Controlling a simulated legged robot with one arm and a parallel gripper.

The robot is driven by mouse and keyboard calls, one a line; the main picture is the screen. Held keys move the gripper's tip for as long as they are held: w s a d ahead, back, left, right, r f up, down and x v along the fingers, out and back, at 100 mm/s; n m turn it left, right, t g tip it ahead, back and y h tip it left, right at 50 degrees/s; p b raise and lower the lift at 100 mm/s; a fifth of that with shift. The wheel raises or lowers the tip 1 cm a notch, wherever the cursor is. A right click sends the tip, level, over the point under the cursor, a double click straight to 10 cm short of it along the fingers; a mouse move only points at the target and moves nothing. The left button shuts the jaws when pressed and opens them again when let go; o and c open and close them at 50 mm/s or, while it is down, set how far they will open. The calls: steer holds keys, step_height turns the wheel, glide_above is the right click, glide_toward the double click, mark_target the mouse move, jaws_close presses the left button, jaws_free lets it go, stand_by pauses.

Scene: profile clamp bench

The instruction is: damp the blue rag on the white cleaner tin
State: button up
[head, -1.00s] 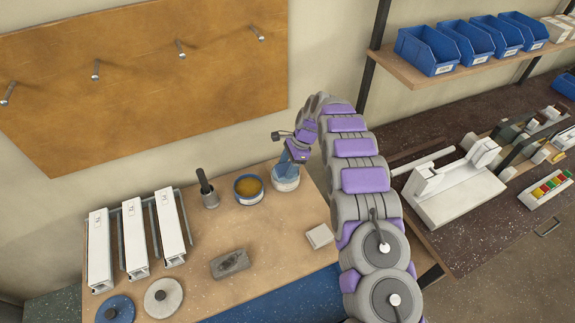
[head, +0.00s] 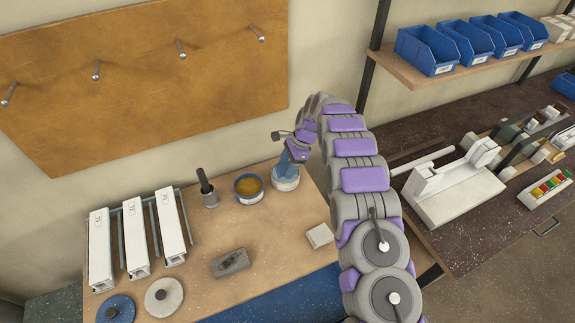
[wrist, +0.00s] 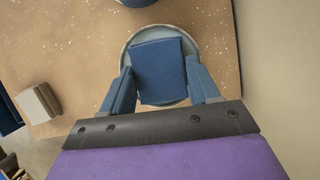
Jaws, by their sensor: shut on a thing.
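The white cleaner tin (head: 286,184) stands at the back right of the wooden bench. My gripper (head: 291,162) points down at its top. In the wrist view, the blue rag (wrist: 158,70) lies between the two fingers of my gripper (wrist: 161,82), which is shut on it. The tin's round rim (wrist: 127,57) shows around the rag, and the rag covers most of the tin's top. I cannot tell how firmly the rag presses on the tin.
An open blue tin (head: 248,189) with yellow-brown contents stands just left of the white tin. A cup with a dark handle (head: 208,192) is beside it. A grey block (head: 230,263) and a pale block (head: 319,236) lie in front.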

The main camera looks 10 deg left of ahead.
steer(key=shift+r+p, duration=1.8)
steer(key=shift+r, duration=1.65)
